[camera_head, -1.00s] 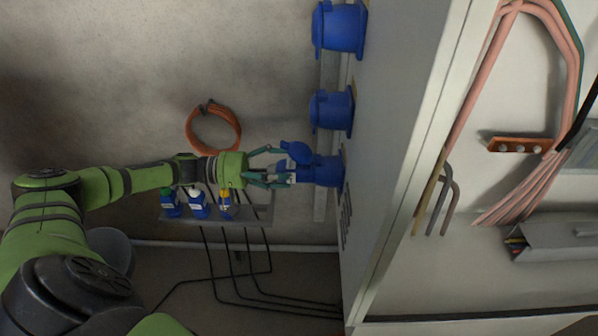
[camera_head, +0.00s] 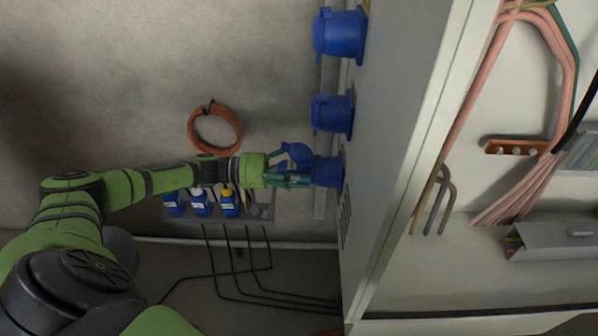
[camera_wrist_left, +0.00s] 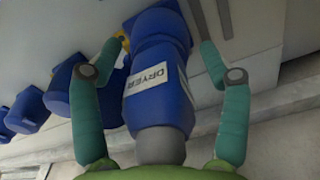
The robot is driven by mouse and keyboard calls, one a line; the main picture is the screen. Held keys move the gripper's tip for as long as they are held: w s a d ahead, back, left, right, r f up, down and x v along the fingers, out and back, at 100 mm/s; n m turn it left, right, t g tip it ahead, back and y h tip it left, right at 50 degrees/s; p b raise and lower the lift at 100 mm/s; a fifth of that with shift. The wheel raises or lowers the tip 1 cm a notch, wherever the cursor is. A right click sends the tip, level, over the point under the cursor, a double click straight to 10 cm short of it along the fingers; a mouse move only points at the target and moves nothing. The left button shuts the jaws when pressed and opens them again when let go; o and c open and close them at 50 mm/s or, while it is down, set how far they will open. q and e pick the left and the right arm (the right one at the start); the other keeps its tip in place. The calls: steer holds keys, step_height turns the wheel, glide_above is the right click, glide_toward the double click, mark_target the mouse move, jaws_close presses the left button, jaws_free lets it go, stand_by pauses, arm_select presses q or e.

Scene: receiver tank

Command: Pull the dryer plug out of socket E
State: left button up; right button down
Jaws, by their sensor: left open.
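The dryer plug (camera_wrist_left: 160,108) is a blue cylinder with a white DRYER label and a grey rear end in the left wrist view. It is seated in a blue socket, the lowest of the row on the cabinet side in the head view (camera_head: 328,171); I cannot read a socket letter. The raised blue lid (camera_head: 296,153) shows beside it. My left gripper (camera_head: 299,174) is open at this socket. In the left wrist view its teal fingers (camera_wrist_left: 163,58) stand on either side of the plug, with gaps visible. In the head view the fingers largely hide the plug. My right gripper is not in view.
Two more blue sockets, one at the top (camera_head: 340,35) and one in the middle (camera_head: 332,112), stick out above. A shelf (camera_head: 215,215) with several bottles sits below my left forearm. A coiled orange hose (camera_head: 215,127) hangs on the wall. The open cabinet (camera_head: 400,120) stands right.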

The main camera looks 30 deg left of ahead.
mark_target(275, 171)
arm_select(q)
steer(key=shift+d, duration=0.1)
steer(key=shift+p, duration=0.35)
stand_by(0.7)
jaws_close()
steer(key=shift+s+a, duration=0.1)
steer(key=shift+a, duration=0.15)
steer(key=shift+s+a, duration=0.15)
steer(key=shift+a, duration=0.2)
steer(key=shift+v, duration=2.35)
